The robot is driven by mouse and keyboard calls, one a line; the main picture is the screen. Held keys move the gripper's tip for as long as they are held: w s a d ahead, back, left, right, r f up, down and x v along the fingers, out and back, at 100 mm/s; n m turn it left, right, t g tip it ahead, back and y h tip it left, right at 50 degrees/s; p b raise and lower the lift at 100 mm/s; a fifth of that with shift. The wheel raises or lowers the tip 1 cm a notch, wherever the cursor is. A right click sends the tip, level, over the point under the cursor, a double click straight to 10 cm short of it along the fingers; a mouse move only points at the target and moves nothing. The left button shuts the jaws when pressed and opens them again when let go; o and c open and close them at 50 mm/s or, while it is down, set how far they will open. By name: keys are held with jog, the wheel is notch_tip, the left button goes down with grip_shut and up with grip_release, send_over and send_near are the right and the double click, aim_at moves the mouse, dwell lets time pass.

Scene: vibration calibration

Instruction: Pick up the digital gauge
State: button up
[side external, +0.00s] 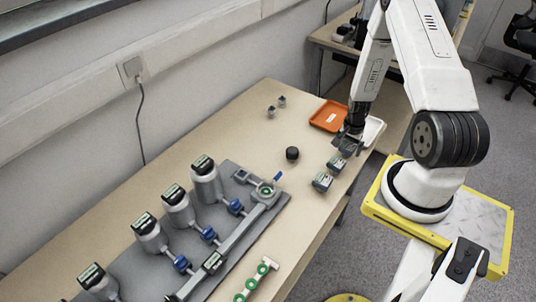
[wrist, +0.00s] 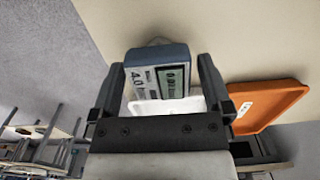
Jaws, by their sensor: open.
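A blue-grey digital gauge (wrist: 158,72) with a lit display and a white label marked 4.0 shows in the wrist view, between the two fingers of my gripper (wrist: 161,66). The fingers are open, one on each side of it. I cannot tell whether either finger touches it. In the side view my gripper (side external: 350,142) is low over the table's right edge, and hides part of what is there. Two similar gauges show just below it in the picture, one nearer (side external: 337,162) and one farther down (side external: 322,181).
An orange tray (side external: 316,122) and a white tray (side external: 376,129) lie near my gripper. A dark round knob-like object (side external: 292,154) stands to the left. A grey manifold plate (side external: 228,252) with several canister-shaped units fills the near table. The table middle is mostly clear.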

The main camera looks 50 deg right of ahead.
jog(key=shift+f, duration=0.4)
jog(key=c, duration=1.3)
jog(key=shift+o, duration=0.2)
jog(key=shift+r, duration=0.15)
jog(key=shift+r, duration=0.95)
jog(key=s+a+r, duration=0.9)
jog(key=s+r, duration=0.1)
jog(key=r, duration=0.1)
jog(key=shift+s+a, duration=0.15)
jog(key=shift+s, duration=0.15)
jog(key=shift+w+f, duration=0.1)
jog(key=shift+w, duration=0.05)
